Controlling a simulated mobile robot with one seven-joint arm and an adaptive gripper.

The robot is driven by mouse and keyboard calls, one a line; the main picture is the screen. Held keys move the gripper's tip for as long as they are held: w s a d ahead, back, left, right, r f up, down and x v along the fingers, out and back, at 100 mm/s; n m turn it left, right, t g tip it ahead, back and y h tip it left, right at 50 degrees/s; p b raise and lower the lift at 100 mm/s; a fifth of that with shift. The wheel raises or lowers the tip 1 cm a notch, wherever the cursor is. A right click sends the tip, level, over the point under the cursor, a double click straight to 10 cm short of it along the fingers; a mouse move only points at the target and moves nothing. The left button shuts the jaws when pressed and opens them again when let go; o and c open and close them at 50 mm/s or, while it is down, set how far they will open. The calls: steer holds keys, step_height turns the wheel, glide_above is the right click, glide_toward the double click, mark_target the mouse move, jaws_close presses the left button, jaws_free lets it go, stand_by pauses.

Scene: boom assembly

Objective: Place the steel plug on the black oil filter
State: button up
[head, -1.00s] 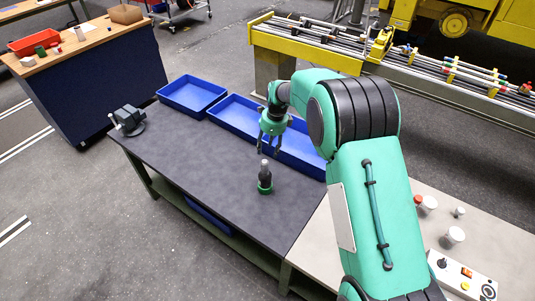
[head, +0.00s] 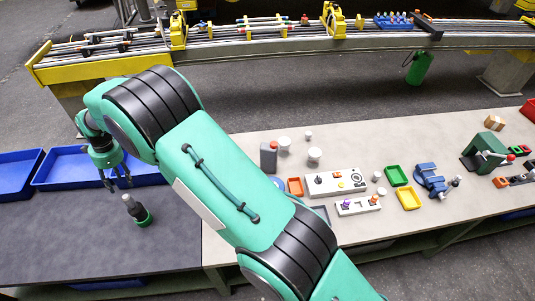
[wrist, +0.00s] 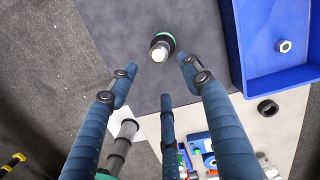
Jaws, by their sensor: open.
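The black oil filter (head: 136,209) stands upright on the dark mat in the head view, with a green ring around its foot. The small light-grey steel plug (head: 127,198) shows at its top. In the wrist view the steel plug (wrist: 159,54) is a pale round end on the dark filter (wrist: 166,40), beyond the fingertips. I cannot tell how firmly the plug is seated. My gripper (head: 117,182) is open and empty, its fingers pointing down above and slightly left of the filter. The fingers (wrist: 157,82) are spread apart in the wrist view and touch nothing visible.
Blue trays (head: 66,167) line the mat's back edge; one tray (wrist: 240,50) holds a hex nut (wrist: 285,46). The light table (head: 350,220) on the right carries a control box (head: 336,183), small bins (head: 396,176) and a blue vise (head: 430,180). The mat (head: 70,235) around the filter is clear.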

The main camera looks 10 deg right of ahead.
steer(key=w+d+r+n+t, duration=0.1)
steer(key=w+d+r+n, duration=0.25)
steer(key=d+r, duration=1.4)
steer(key=s+d+r+n+t, duration=0.1)
steer(key=s+d+r, duration=0.2)
steer(key=d+r, duration=0.55)
steer(key=s+d+r+n+t, duration=0.15)
steer(key=d+r, duration=0.45)
steer(key=d, duration=0.6)
steer(key=s+d+r+n, duration=0.2)
steer(key=s+d+r, duration=0.1)
steer(key=s+d, duration=0.5)
steer(key=s+d+r+n, duration=0.25)
steer(key=s+d, duration=0.35)
steer(key=d, duration=0.4)
steer(key=s+d+f+n+t, duration=0.1)
steer(key=s+d, duration=0.4)
steer(key=s, duration=0.3)
steer(key=s+d+f+n+t+h, duration=0.1)
steer(key=s+d+f+n, duration=0.1)
steer(key=s+d, duration=0.4)
steer(key=s, duration=0.3)
steer(key=shift+h, duration=0.3)
steer(key=shift+d+f+t, duration=0.1)
steer(key=shift+t, duration=0.15)
